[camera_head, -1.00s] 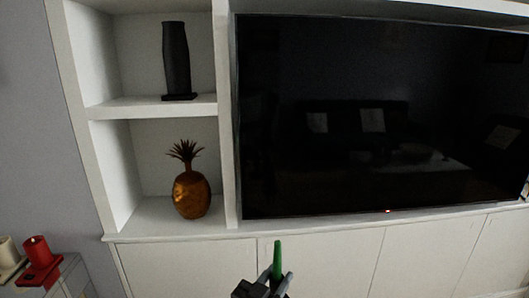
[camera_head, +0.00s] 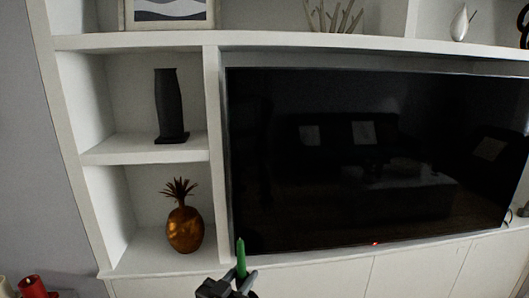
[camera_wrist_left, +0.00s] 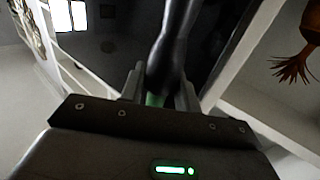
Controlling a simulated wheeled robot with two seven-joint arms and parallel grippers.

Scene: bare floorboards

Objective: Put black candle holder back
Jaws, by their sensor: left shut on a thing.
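My left gripper (camera_head: 241,279) is at the bottom of the head view, in front of the cabinet below the television. A green candle (camera_head: 241,258) stands up from between its fingers. In the left wrist view, the fingers (camera_wrist_left: 160,95) are shut around a slim, dark, curved body, the black candle holder (camera_wrist_left: 174,45), with a bit of the green candle showing near the grip. The holder's far end runs out of the wrist view, and it is hidden in the head view. My right gripper is not in view.
White shelves at the left hold a dark vase (camera_head: 170,105) and a golden pineapple (camera_head: 184,230). A large television (camera_head: 370,160) fills the middle. A picture frame (camera_head: 168,12) and branching decor (camera_head: 335,18) stand on the top shelf. A red candle (camera_head: 33,286) is at lower left.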

